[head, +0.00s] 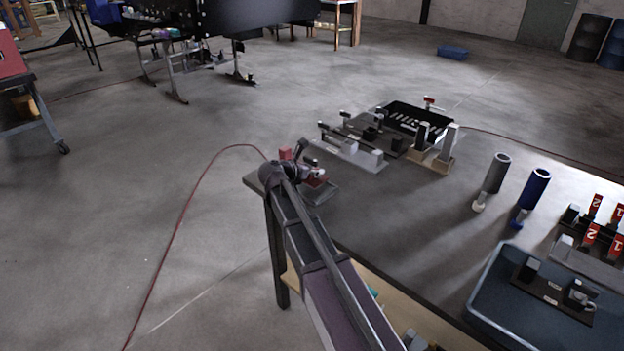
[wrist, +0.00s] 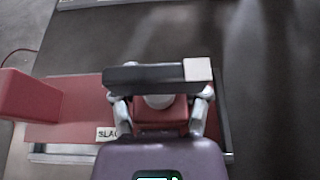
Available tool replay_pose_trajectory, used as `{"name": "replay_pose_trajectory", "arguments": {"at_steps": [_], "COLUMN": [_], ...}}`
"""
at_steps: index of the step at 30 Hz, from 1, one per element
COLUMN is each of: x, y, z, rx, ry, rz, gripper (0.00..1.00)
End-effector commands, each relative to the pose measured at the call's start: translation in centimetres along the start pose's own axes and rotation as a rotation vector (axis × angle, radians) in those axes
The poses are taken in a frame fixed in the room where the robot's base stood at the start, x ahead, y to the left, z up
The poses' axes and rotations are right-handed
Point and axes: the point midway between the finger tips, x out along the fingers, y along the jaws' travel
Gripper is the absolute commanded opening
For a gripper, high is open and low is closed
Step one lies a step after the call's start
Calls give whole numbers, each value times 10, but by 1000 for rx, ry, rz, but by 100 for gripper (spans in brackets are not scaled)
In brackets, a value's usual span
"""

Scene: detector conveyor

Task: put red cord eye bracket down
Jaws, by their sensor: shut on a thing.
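The red cord eye bracket (head: 285,154) is at the near left corner of the dark table in the head view, mostly hidden by my wrist. In the wrist view the red bracket (wrist: 70,112) has a flat plate, a raised block at left and a white label reading "SLA", partly covered. My gripper (wrist: 158,103) is shut on its middle red block, with a finger on either side. A dark bar with a pale end crosses just beyond the fingers. A grey-edged holder (head: 322,192) lies under the bracket; I cannot tell whether they touch.
Grey and black fixtures (head: 352,152) and a black slotted tray (head: 415,118) stand behind on the table. Two cylinders (head: 537,190), a blue tray (head: 484,284) and red numbered tags (head: 592,232) are at right. The table's middle is clear.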

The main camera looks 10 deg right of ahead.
Motion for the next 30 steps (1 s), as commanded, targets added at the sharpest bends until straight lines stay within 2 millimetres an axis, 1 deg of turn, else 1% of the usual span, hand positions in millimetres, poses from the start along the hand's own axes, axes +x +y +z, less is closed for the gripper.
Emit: {"name": "replay_pose_trajectory", "arguments": {"at_steps": [8, 11, 21, 25, 30], "x": [0, 1, 10, 12, 12], "y": [0, 0, 0, 0, 0], "z": [-1, -5, -28, -33, -33], "rx": [0, 0, 0, 0, 0], "ry": [-1, -1, -1, -1, -1], "rz": [1, 1, 2, 2, 2], "gripper": [0, 0, 0, 0, 0]}}
